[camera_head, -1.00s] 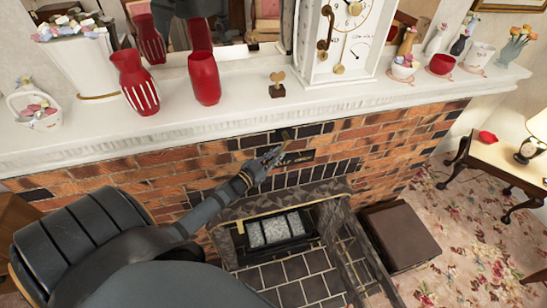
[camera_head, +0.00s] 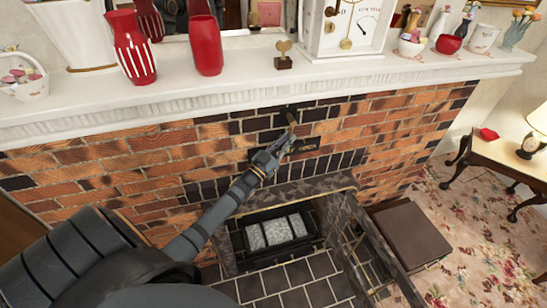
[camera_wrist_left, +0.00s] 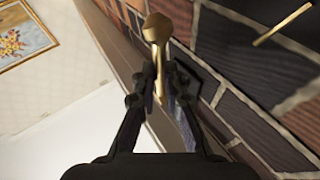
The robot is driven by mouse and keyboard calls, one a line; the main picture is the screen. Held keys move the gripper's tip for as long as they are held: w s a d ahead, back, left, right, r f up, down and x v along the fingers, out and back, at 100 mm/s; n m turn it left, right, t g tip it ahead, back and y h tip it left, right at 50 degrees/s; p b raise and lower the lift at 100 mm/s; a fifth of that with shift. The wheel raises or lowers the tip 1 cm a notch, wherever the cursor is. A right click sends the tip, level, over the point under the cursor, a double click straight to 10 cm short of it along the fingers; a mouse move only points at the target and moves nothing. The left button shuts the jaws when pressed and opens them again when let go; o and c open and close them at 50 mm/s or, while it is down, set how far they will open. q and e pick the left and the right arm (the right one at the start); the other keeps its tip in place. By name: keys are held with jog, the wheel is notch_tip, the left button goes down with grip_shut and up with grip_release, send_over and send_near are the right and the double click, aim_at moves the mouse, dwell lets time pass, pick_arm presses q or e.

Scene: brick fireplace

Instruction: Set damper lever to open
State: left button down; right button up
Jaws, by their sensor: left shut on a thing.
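The damper lever is a brass bar with a rounded knob (camera_wrist_left: 157,28), and in the wrist view it stands between my left gripper's fingers (camera_wrist_left: 161,88). In the head view the brass lever (camera_head: 291,118) shows at the brick chimney front, under the mantel. My left gripper (camera_head: 275,152) reaches it from the lower left and is shut on it below the knob. A dark plaque with lettering (camera_head: 308,147) is just right of the gripper, partly hidden by it. The lever's base is hidden. My right gripper is not in view.
The white mantel (camera_head: 200,100) juts out above the lever, with red vases (camera_head: 207,45), a small wooden heart (camera_head: 283,55) and a clock on it. The firebox with a grate (camera_head: 275,232) lies below. A brown box (camera_head: 410,236) stands right of the hearth.

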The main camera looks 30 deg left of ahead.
pick_arm(q)
jog(key=w+d+n+t+y+b, duration=0.1)
jog(key=n+t+y+b, duration=0.1)
jog(key=n+b, duration=0.1)
jog(key=w+d+n+t+y+b, duration=0.1)
jog(key=n+t+y+b, duration=0.1)
jog(key=b, duration=0.4)
jog(key=w+d+r+n+t+y+b, duration=0.1)
jog(key=w+n+t+y+b, duration=0.1)
jog(key=n+y+b, duration=0.1)
jog(key=shift+n+y+b, duration=0.4)
jog(key=shift+n+b, duration=0.2)
jog(key=shift+b, duration=0.5)
jog(key=shift+r, duration=0.1)
